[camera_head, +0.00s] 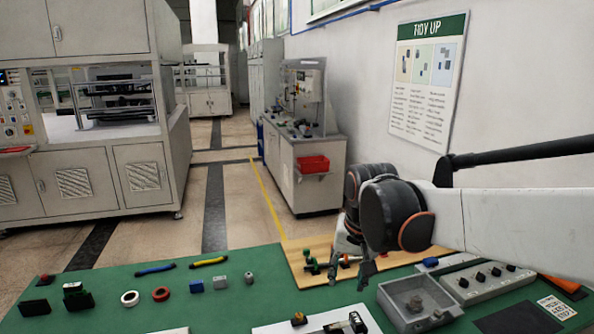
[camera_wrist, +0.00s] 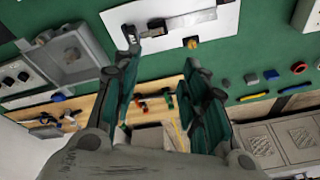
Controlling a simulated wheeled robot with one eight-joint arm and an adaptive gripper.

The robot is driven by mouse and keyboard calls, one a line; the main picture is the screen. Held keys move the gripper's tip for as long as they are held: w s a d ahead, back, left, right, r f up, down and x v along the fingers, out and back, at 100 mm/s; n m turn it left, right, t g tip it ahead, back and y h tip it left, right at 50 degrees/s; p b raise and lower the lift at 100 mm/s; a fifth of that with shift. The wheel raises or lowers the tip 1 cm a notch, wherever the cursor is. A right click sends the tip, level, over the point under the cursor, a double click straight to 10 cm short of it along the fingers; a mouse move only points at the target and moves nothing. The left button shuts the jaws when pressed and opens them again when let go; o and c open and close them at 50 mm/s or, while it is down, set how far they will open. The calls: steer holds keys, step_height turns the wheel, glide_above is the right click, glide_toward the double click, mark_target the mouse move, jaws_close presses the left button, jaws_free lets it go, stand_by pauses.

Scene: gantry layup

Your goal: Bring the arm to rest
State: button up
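My arm reaches in from the right in the head view, with my gripper (camera_head: 347,282) pointing down over the table's far side, near a wooden board (camera_head: 295,262). In the wrist view my gripper (camera_wrist: 161,54) has its two fingers well apart, with nothing between them. Past the fingertips lies a white panel (camera_wrist: 222,27) with a dark and metal part and a yellow-black knob on it. The gap between the fingertips and the table is hard to judge.
The green table (camera_head: 130,292) bears a grey open box (camera_head: 408,325), a white switch strip (camera_head: 490,290), tape rings (camera_head: 161,294), small blocks (camera_head: 197,286) and cables (camera_head: 208,262). A wall with a poster (camera_head: 428,80) stands behind my arm. Room above the table's left is free.

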steer(key=s+d+t, duration=0.1)
steer(key=s+d, duration=0.2)
steer(key=s, duration=0.3)
steer(key=s+d+f+n+t, duration=0.1)
steer(key=s+d, duration=0.2)
steer(key=s, duration=0.3)
steer(key=s+d+n+t, duration=0.1)
steer(key=s+d+t, duration=0.1)
steer(key=s, duration=0.5)
steer(key=shift+d+f+h, duration=0.15)
steer(key=shift+d+h, duration=0.15)
steer(key=shift+d, duration=0.15)
